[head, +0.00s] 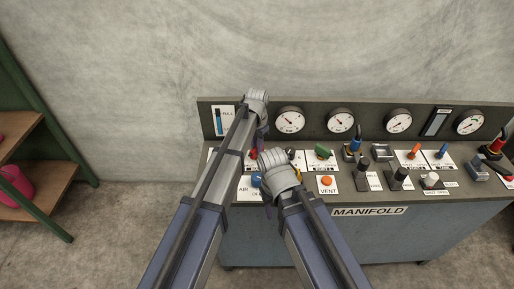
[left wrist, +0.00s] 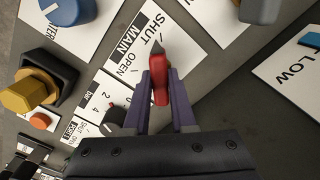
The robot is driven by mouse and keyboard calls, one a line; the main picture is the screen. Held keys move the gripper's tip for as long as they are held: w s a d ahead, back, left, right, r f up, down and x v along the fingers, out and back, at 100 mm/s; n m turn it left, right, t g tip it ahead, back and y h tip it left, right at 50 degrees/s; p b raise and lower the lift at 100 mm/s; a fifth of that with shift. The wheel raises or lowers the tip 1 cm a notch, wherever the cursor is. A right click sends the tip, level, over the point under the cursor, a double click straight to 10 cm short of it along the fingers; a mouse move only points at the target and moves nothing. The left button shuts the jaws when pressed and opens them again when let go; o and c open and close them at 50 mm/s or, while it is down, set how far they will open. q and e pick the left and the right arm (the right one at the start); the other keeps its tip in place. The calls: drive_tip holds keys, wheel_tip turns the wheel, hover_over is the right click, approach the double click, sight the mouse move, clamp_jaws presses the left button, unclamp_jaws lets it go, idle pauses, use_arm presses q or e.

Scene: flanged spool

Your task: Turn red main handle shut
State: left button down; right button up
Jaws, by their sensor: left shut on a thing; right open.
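The red main handle (left wrist: 160,82) stands on a white plate (left wrist: 128,58) marked SHUT, MAIN and OPEN in the left wrist view. Its narrow grey tip points to the top of that picture, beside the word SHUT. My left gripper (left wrist: 160,88) is shut on the handle, with a purple finger on each side. In the head view, my left gripper (head: 262,137) is over the panel's left part, and a bit of the red handle (head: 252,154) shows beside it. My right gripper (head: 269,206) is open, lower over the front left of the panel; its fingers are largely hidden.
A blue knob (head: 256,180) and an orange VENT button (head: 326,180) are close to my right gripper. A green handle (head: 322,151), several gauges (head: 341,121) and other controls fill the panel to the right. Green shelving (head: 40,130) stands at far left.

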idle(0.5)
use_arm(q)
drive_tip(key=c, duration=0.7)
unclamp_jaws()
drive_tip(key=shift+c, duration=0.2)
drive_tip(key=shift+r, duration=0.1)
wheel_tip(320, 180, up, 8)
drive_tip(key=p, duration=0.8)
drive_tip(key=shift+f, duration=0.2)
